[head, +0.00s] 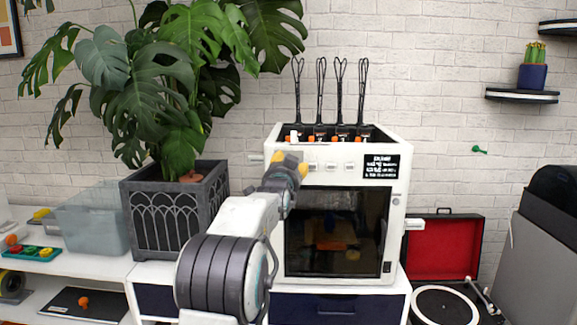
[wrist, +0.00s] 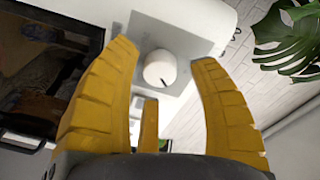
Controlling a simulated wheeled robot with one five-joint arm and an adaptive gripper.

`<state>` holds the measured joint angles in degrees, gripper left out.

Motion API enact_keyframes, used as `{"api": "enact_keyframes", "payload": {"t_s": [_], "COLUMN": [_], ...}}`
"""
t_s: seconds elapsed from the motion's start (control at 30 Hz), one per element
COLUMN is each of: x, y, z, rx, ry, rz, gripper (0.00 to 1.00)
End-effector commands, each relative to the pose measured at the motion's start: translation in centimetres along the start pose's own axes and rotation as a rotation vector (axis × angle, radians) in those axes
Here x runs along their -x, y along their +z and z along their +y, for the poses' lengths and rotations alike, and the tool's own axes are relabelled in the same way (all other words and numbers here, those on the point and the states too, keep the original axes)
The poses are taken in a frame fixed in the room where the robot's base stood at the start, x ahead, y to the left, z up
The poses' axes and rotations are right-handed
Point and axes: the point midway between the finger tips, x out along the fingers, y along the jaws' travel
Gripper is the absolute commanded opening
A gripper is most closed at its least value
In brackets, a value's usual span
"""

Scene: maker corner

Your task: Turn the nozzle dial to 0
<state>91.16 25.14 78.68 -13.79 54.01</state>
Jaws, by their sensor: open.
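The white 3D printer (head: 403,150) stands on a white cabinet in the head view. My gripper (head: 291,165) is at the upper left of its front. In the wrist view, a round white dial (wrist: 160,68) with a short dark mark near its lower edge sits on a grey plate (wrist: 178,38). The yellow fingers of my gripper (wrist: 164,54) are open, on either side of the dial, with gaps between them and it. A third finger shows below. No numbers are readable around the dial. In the head view my gripper hides the dial.
Several small light controls (head: 332,167) run along the printer front, right of my gripper. Below is the dark glass door (head: 335,215). A large plant in a dark grey planter (head: 175,220) stands close on the left. A red-lined record player case (head: 440,250) is at the right.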

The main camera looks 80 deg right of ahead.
Motion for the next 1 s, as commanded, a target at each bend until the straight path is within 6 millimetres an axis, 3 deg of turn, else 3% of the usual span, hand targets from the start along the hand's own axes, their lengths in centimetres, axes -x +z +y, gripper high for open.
{"api": "enact_keyframes", "payload": {"t_s": [0.33, 1.0], "x": [-0.17, -0.14], "y": [0.00, -0.10], "z": [0.00, -0.09], "rx": [0.000, 0.000], "ry": [0.000, -0.002], "rz": [0.000, 0.002], "gripper": [0.58, 0.00]}}
